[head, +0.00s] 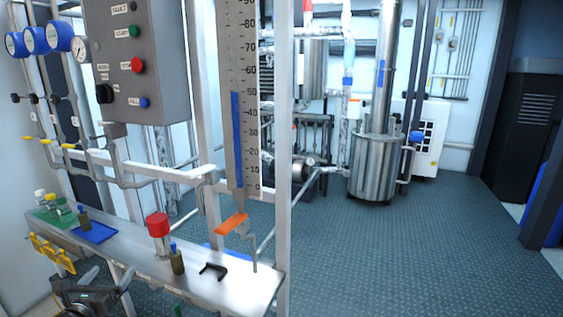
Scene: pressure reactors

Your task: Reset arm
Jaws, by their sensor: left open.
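My left gripper (92,297) shows at the lower left edge of the head view, dark and partly cut off by the frame. It is in front of and below the steel shelf (135,268). Its jaws are open and I see nothing held in them. It is apart from the items on the shelf. My right gripper is not in view.
The shelf carries a red-capped fitting (158,226), a small olive bottle (177,262), a black bracket (213,271), a blue mat (93,234) and a green mat (52,215). A frame post (284,160) and level gauge (238,110) rise behind. Floor (410,250) at right is clear.

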